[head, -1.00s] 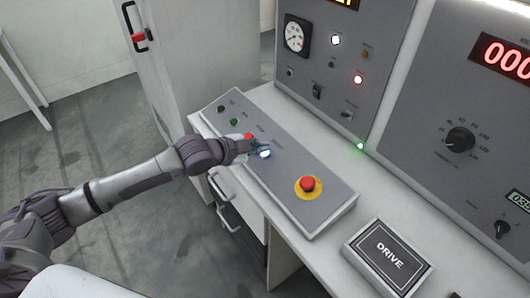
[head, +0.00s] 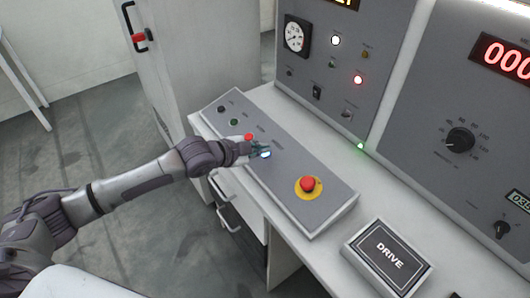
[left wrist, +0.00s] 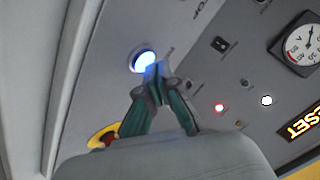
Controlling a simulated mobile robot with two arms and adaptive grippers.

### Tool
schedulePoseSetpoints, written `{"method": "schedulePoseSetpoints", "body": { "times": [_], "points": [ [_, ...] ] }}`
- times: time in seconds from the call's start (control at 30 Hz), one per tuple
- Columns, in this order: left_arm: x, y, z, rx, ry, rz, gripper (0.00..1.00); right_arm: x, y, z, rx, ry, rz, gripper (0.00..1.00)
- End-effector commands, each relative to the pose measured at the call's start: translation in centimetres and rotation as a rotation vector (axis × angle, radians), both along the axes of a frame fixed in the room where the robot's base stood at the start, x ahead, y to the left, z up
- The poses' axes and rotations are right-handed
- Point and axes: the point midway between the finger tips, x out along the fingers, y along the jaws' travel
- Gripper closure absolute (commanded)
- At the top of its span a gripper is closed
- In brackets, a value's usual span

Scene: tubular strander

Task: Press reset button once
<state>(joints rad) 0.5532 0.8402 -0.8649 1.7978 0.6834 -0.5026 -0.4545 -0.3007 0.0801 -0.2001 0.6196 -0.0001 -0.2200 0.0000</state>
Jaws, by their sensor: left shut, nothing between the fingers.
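A lit blue-white button (head: 265,154) sits on the sloped grey control panel (head: 277,178); its label is too small to read in the head view. It also shows in the left wrist view (left wrist: 146,61), glowing blue. My left gripper (head: 256,149) is shut and empty, reaching in from the left over the panel. In the left wrist view, its fingertips (left wrist: 156,72) overlap the lower right edge of the button. I cannot tell whether they touch it. My right gripper is not in view.
A red button (head: 248,137) lies just beyond the gripper. A red emergency stop on a yellow disc (head: 308,184) stands nearer on the same panel. A DRIVE box (head: 388,254) lies on the desk. An upright panel with a gauge (head: 296,36) and lamps rises behind.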

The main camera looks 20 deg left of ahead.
Motion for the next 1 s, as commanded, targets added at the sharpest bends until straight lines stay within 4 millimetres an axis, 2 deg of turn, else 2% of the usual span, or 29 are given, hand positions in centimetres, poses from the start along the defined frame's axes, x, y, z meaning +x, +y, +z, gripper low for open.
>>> {"method": "schedulePoseSetpoints", "body": {
  "times": [1.0],
  "points": [
    [0.18, -0.15, -0.81, 0.0, -0.002, 0.0, 1.0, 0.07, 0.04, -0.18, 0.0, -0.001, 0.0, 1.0]
  ]
}}
